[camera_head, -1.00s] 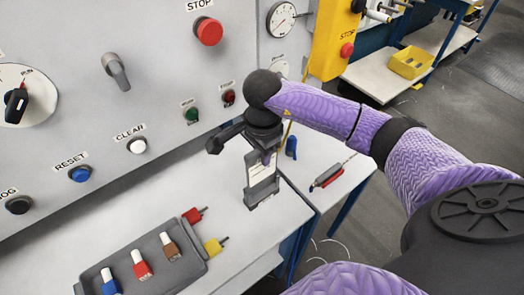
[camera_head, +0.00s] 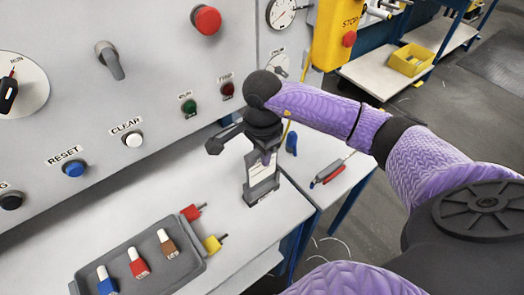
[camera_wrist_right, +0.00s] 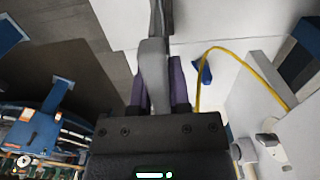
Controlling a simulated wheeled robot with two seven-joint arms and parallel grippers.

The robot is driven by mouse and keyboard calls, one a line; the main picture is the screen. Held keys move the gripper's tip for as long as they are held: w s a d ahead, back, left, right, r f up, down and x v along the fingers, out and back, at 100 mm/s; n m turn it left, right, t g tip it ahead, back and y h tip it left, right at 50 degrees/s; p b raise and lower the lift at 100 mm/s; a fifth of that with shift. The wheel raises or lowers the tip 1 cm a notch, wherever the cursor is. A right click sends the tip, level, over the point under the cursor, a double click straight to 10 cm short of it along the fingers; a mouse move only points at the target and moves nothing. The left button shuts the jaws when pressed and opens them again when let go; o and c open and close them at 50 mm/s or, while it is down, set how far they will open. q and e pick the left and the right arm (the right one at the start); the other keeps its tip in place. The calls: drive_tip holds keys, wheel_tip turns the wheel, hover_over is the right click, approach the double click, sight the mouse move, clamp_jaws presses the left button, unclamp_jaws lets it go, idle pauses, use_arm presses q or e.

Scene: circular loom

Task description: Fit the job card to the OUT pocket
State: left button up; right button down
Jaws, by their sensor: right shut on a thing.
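The job card (camera_head: 257,172) is a pale upright card with print on it. It stands in a grey pocket-like holder (camera_head: 262,192) on the bench, near the bench's right end. In the right wrist view, the purple fingers of the right gripper (camera_wrist_right: 160,88) stand on either side of a grey upright piece. I cannot read an OUT label, and how deep the card sits is unclear. My left gripper is not in view.
A grey tray (camera_head: 200,268) with several coloured plugs lies at the front left. A panel (camera_head: 160,95) with buttons and knobs stands behind. A red-and-grey tool (camera_head: 329,173) and a blue object (camera_head: 291,143) lie to the right.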

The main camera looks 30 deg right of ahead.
sight(262, 180)
drive_tip(key=shift+f+b, duration=1.45)
drive_tip(key=shift+f, duration=0.35)
drive_tip(key=c, duration=0.5)
unclamp_jaws()
drive_tip(key=shift+r, duration=0.15)
wheel_tip(262, 180, up, 10)
drive_tip(key=shift+f+p, duration=0.15)
drive_tip(key=shift+p, duration=0.5)
